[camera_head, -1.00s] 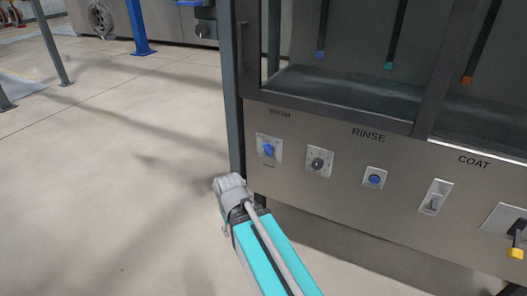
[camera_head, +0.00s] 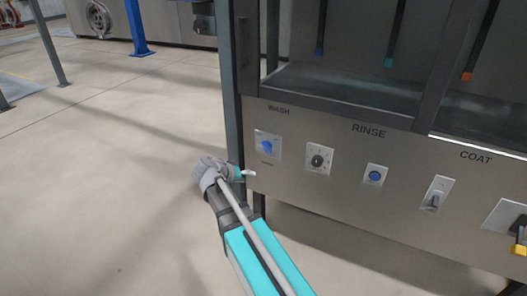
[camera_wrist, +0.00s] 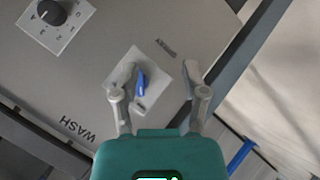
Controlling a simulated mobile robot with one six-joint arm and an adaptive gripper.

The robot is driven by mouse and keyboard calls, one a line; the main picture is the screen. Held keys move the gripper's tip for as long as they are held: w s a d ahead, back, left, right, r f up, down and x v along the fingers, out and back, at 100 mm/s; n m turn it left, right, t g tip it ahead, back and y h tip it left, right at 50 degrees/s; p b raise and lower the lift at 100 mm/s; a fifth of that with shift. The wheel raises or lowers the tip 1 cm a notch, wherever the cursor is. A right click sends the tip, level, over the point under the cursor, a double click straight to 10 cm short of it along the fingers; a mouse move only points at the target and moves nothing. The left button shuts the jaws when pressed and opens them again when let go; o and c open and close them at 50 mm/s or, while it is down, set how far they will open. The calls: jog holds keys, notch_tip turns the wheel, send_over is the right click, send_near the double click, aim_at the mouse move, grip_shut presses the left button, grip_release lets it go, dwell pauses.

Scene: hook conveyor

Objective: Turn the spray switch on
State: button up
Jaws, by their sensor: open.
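The spray switch (camera_head: 266,146) is a blue knob on a pale square plate, under the WASH label on the steel panel. It also shows in the wrist view (camera_wrist: 141,84), with a small label, too small to read surely, beside it. My gripper (camera_head: 247,174) is open, to the lower left of the switch in the head view, its tip pointing at the panel. In the wrist view my gripper (camera_wrist: 159,74) has its two fingers either side of the switch plate in the picture, with the blue knob nearer the left finger. Contact with the knob cannot be told.
To the right sit a dark rotary dial (camera_head: 317,160), a blue button (camera_head: 374,176) under RINSE, and a toggle (camera_head: 435,197) under COAT. A dark upright post (camera_head: 232,110) stands at the panel's left edge. Open floor lies to the left.

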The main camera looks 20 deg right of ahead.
aim_at(264, 149)
jog(key=w+r+t+h, duration=0.2)
jog(key=w+r+h, duration=0.1)
jog(key=w+r, duration=0.2)
jog(key=shift+w+d+r+m+h+b, duration=0.2)
jog(key=shift+w+m+h+b, duration=0.15)
jog(key=shift+w, duration=0.2)
jog(key=b+x, duration=0.3)
jog(key=x, duration=1.1)
jog(key=shift+w+a+b, duration=0.1)
jog(key=shift+a+b, duration=0.05)
jog(key=shift+b, duration=0.2)
